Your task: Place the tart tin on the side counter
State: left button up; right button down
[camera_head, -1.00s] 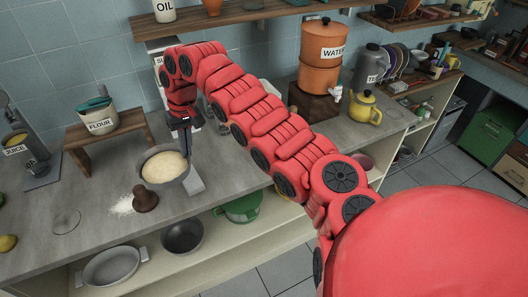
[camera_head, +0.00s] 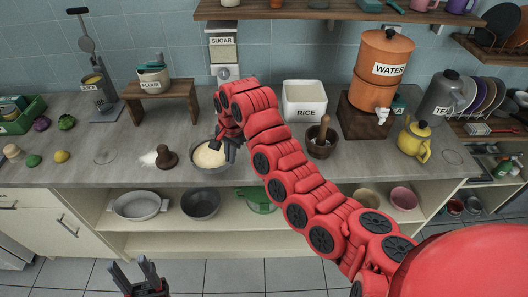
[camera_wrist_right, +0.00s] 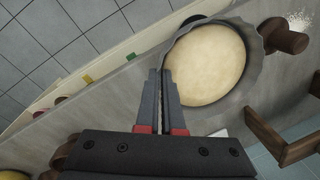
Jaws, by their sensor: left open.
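My right gripper (camera_head: 228,150) is at the tin's right rim in the head view. Its fingers (camera_wrist_right: 160,74) are nearly together, with the rim at their tips; they look shut on it. I cannot tell whether the tin touches the counter. My left gripper (camera_head: 137,275) is open and empty, low in front of the shelves.
A brown wooden tool (camera_head: 166,157) and spilled flour lie left of the tin. A rice container (camera_head: 305,101), mortar (camera_head: 321,140), water dispenser (camera_head: 381,72) and yellow teapot (camera_head: 414,141) stand to the right. Below is an open shelf with pans (camera_head: 141,207). A lower shelf with a dish rack is far right.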

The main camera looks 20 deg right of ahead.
jog(key=s+d+f+m, duration=0.2)
jog(key=s+f+m, duration=0.1)
jog(key=s+m, duration=0.35)
jog(key=shift+m+t+h, duration=0.3)
jog(key=shift+m+h, duration=0.05)
jog(key=shift+h, duration=0.15)
jog(key=w+d, duration=0.2)
jog(key=w+d+f, duration=0.1)
jog(key=w+d, duration=0.1)
jog(key=d, duration=0.1)
jog(key=w+d, duration=0.2)
jog(key=d, duration=0.1)
jog(key=shift+d+f, duration=0.15)
jog(key=shift+f, duration=0.1)
jog(key=w+d, duration=0.1)
jog(key=w+d+p, duration=0.1)
jog(key=d, duration=0.1)
jog(key=w+d, duration=0.1)
jog(key=shift+d+p, duration=0.25)
jog(key=shift+p, duration=0.05)
jog(key=shift+f+p, duration=0.7)
jog(key=shift+f, duration=0.05)
notch_tip(320, 180, down, 2)
jog(key=shift+f+p, duration=0.15)
jog(key=shift+p, duration=0.3)
jog(key=shift+f, duration=0.1)
